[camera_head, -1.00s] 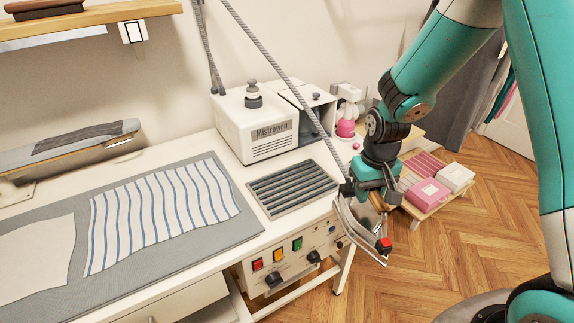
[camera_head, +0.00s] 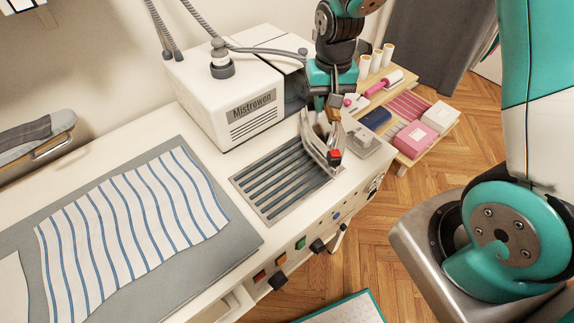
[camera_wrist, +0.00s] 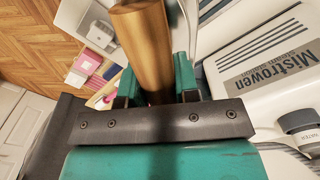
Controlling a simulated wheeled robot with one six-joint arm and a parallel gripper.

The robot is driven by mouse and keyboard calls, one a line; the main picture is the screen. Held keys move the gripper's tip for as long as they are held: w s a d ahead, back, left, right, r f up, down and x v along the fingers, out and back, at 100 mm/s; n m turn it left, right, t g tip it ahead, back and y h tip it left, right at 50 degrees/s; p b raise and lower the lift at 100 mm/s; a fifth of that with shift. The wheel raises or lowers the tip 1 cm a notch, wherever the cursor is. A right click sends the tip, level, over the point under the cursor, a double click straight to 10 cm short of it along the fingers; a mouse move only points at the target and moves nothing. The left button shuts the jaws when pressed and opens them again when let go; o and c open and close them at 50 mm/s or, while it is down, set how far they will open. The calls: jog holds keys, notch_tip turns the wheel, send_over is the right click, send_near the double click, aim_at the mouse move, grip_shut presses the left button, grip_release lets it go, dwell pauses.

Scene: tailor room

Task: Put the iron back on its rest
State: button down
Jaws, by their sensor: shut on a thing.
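The iron (camera_head: 316,147) has a metal body, a red button and a wooden handle. My gripper (camera_head: 332,100) is shut on the handle, which fills the space between the fingers in the wrist view (camera_wrist: 143,45). The iron is tilted over the right end of its rest (camera_head: 262,181), a dark slotted grate in a metal frame set in the white table. I cannot tell whether the iron touches the rest. Most of the grate is bare. The iron's soleplate is partly hidden from the head view.
A white steam station (camera_head: 237,108) stands close behind the rest, its hose crossing near my gripper. Striped cloth (camera_head: 135,225) lies on a grey mat at left. A low wooden shelf (camera_head: 402,80) with pink boxes and spools stands at right.

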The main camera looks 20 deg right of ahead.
jog(key=s+a+r+m, duration=0.1)
jog(key=a+r+m, duration=0.3)
jog(key=r+m, duration=0.25)
jog(key=s+a+r+m, duration=0.1)
jog(key=a+r+m, duration=0.35)
jog(key=r, duration=0.35)
notch_tip(320, 180, down, 20)
jog(key=p, duration=0.3)
jog(key=shift+d+p, duration=0.25)
jog(key=shift+p, duration=0.15)
jog(key=shift+f, duration=0.1)
jog(key=c, duration=0.8)
grip_release()
jog(key=shift+s+f, duration=0.1)
jog(key=shift+s, duration=0.05)
jog(key=shift+c, duration=0.2)
